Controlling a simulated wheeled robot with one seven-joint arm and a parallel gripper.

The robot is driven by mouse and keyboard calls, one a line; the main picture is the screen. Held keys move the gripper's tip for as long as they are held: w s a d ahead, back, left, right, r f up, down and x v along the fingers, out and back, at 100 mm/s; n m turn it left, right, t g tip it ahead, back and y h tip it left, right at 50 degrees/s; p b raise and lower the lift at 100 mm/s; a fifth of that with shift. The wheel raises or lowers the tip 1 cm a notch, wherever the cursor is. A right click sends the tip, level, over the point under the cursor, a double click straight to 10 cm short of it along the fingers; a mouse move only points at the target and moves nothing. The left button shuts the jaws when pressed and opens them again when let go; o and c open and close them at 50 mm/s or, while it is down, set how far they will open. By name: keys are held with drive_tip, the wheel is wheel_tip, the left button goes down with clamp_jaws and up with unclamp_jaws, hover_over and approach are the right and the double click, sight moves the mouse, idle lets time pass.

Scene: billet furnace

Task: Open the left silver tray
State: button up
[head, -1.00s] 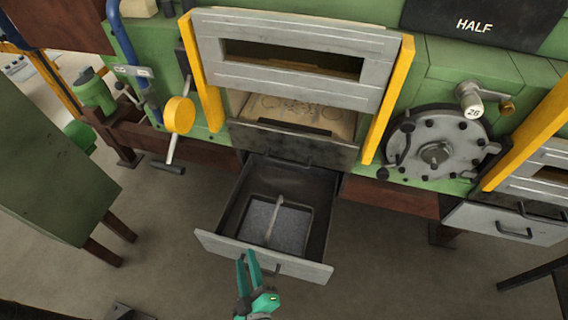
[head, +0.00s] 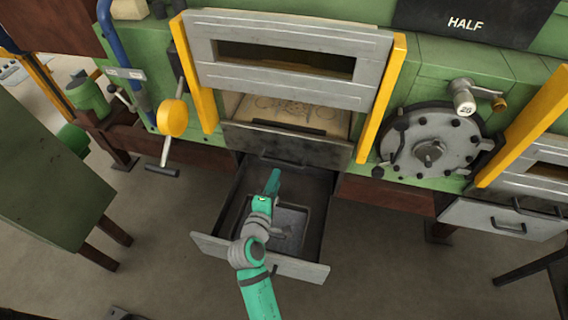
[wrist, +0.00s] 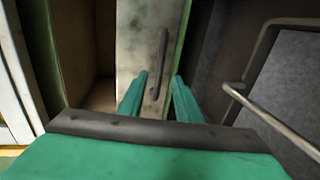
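The left silver tray (head: 290,265) is a drawer with a silver front, pulled well out from below the furnace. Inside it lies a grey pan (head: 293,215) with a bar handle, partly hidden by my arm in the head view; the bar (wrist: 272,105) shows in the wrist view. My gripper (head: 274,174) is above the drawer's interior, pointing toward the furnace. In the wrist view my gripper (wrist: 160,85) has its teal fingers apart, with a grey panel (wrist: 143,45) and its dark handle (wrist: 160,60) ahead. The handle appears beyond the fingertips; contact is unclear.
Above the drawer is a dark panel (head: 285,145) below an open hatch with yellow side rails (head: 381,100). A yellow-knobbed lever (head: 172,117) and a round flange (head: 430,150) flank the hatch. Floor in front is clear.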

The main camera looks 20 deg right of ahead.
sight(282, 162)
drive_tip(key=x, duration=0.9)
drive_tip(key=shift+w+d, duration=0.15)
clamp_jaws()
